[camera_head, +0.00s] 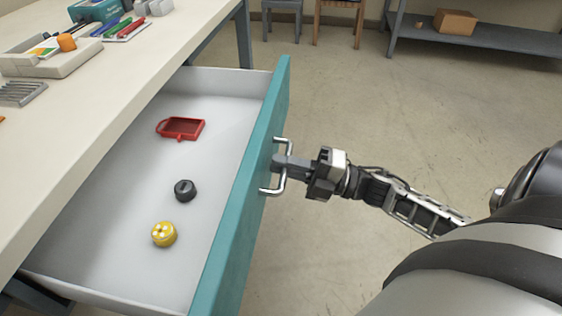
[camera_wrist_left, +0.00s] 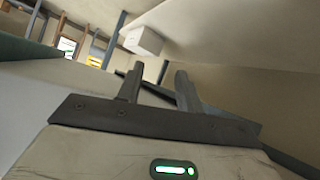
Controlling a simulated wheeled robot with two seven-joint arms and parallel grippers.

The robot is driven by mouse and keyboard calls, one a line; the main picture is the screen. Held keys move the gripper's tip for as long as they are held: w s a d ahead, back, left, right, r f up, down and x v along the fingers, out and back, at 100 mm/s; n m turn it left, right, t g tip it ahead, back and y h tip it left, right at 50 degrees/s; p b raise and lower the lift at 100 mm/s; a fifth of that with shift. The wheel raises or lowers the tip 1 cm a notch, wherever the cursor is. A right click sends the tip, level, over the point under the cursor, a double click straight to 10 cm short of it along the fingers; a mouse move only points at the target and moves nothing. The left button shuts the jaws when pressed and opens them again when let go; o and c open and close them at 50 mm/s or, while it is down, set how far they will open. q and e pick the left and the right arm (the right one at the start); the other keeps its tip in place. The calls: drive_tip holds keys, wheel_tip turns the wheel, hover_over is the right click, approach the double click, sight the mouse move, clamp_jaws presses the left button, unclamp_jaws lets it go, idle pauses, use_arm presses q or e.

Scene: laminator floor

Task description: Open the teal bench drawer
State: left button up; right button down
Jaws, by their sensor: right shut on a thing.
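The teal bench drawer (camera_head: 240,200) is pulled well out from under the bench top in the head view. Its white inside is exposed. My right gripper (camera_head: 282,165) is shut on the metal bar handle (camera_head: 277,188) on the drawer's teal front. The right arm reaches in from the right. My left gripper (camera_wrist_left: 153,85) shows only in the left wrist view, with its two fingers apart and nothing seen between them.
In the drawer lie a red tray-like piece (camera_head: 183,128), a dark round knob (camera_head: 185,190) and a yellow round piece (camera_head: 164,234). The bench top (camera_head: 110,85) holds pens and boxes. A shelf with a cardboard box (camera_head: 455,22) stands at the back. The floor right of the drawer is clear.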

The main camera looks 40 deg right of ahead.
drive_tip(key=shift+s+d, duration=0.15)
drive_tip(key=shift+d, duration=0.05)
drive_tip(key=c, duration=1.6)
unclamp_jaws()
drive_tip(key=shift+o, duration=0.2)
drive_tip(key=v, duration=1.6)
